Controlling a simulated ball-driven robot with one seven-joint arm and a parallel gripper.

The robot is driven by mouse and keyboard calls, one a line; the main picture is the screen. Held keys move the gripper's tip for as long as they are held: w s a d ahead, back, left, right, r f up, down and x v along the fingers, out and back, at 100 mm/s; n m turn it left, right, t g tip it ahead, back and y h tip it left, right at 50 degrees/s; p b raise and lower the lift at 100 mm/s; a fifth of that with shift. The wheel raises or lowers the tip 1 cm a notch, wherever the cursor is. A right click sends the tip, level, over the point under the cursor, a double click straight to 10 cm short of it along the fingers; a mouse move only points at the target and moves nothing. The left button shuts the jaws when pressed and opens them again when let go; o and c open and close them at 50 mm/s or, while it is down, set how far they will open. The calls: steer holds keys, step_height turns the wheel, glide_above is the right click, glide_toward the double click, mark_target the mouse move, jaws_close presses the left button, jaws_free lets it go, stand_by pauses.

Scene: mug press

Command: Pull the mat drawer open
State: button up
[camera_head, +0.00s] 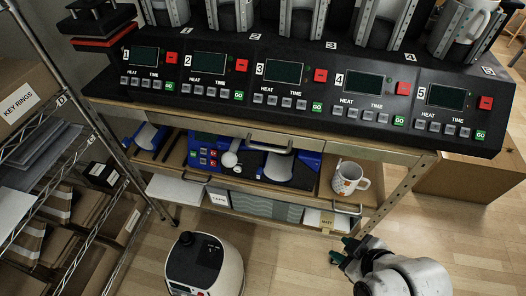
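Under the row of presses is a bench with a shelf (225,184). A shallow drawer front with a metal handle (270,149) sits under the bench top and looks shut. Lower handles show at the shelf's left (196,178) and right (347,209). Below the shelf edge are a small white label (218,198) and a pale label (328,220), too small to read surely. I cannot tell which front is the mat drawer. My gripper (343,251) is in front of and below the right handle, apart from it. Its green-tipped fingers look spread and empty.
A patterned mug (347,178) stands on the shelf's right end, beside a blue machine (205,153). A round white-and-black device (204,264) stands on the floor. A wire rack with boxes (50,215) is at left.

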steer(key=w+a+r+n+t+y+b, duration=0.35)
steer(key=w+a+n, duration=0.4)
steer(key=w, duration=0.25)
steer(key=n+t+y+b, duration=0.1)
steer(key=n+t+y, duration=0.1)
steer(key=n+t, duration=0.3)
glide_toward(269, 150)
steer(key=n, duration=0.1)
steer(key=shift+g, duration=0.45)
steer(key=x, duration=0.3)
steer(key=p+x, duration=0.1)
steer(key=x, duration=0.6)
steer(key=shift+w+a+r+p, duration=0.1)
steer(key=shift+w+r+p, duration=0.15)
steer(key=shift+w+p, duration=0.15)
jaws_close()
